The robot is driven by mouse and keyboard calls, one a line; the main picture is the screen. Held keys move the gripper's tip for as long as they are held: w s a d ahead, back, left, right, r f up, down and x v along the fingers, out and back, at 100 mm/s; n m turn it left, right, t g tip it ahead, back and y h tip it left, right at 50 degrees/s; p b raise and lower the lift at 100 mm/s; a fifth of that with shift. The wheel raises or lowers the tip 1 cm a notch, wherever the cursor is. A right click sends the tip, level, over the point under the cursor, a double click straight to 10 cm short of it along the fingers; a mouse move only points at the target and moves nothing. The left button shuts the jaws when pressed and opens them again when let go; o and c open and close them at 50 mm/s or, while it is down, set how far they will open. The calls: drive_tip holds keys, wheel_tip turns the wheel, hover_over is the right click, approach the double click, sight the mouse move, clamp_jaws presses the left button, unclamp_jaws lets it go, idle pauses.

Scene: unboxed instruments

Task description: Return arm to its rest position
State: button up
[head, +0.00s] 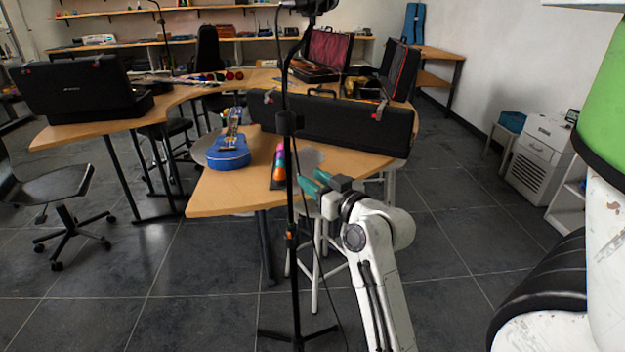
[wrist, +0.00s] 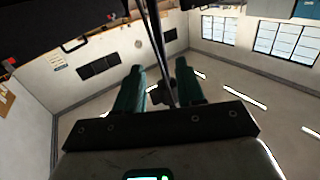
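My gripper (head: 313,182) is at the end of my white arm, beside the right front edge of the wooden table (head: 225,200). Its two teal fingers are apart. In the wrist view the gripper (wrist: 160,88) is open, with nothing held between the fingertips that I can see. A thin black pole shows between the fingers in that view; I cannot tell how far beyond them it is. In the head view the black stand (head: 292,230) rises just left of my gripper.
A blue ukulele (head: 228,152), a colourful striped object (head: 279,165) and a long black case (head: 335,122) lie on the table. An office chair (head: 55,190) stands left. A white stool stands under the table. The floor at front left is clear.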

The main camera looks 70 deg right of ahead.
idle(0.4)
drive_tip(key=w+a+f+n+g+y+p, duration=0.2)
drive_tip(key=a+f+g+y+p, duration=0.15)
drive_tip(key=a+f, duration=0.5)
drive_tip(key=w+a+f+n+g+y+p, duration=0.1)
drive_tip(key=a+f+n+g+y+p, duration=0.15)
drive_tip(key=a+f+y, duration=0.65)
drive_tip(key=s+a+f+n+g+h+p, duration=0.2)
drive_tip(key=s+a+g, duration=0.6)
drive_tip(key=s+a, duration=0.5)
drive_tip(key=shift+a+f+h, duration=0.35)
drive_tip(key=shift+a+f, duration=0.35)
drive_tip(key=shift+a, duration=0.4)
drive_tip(key=shift+w, duration=0.1)
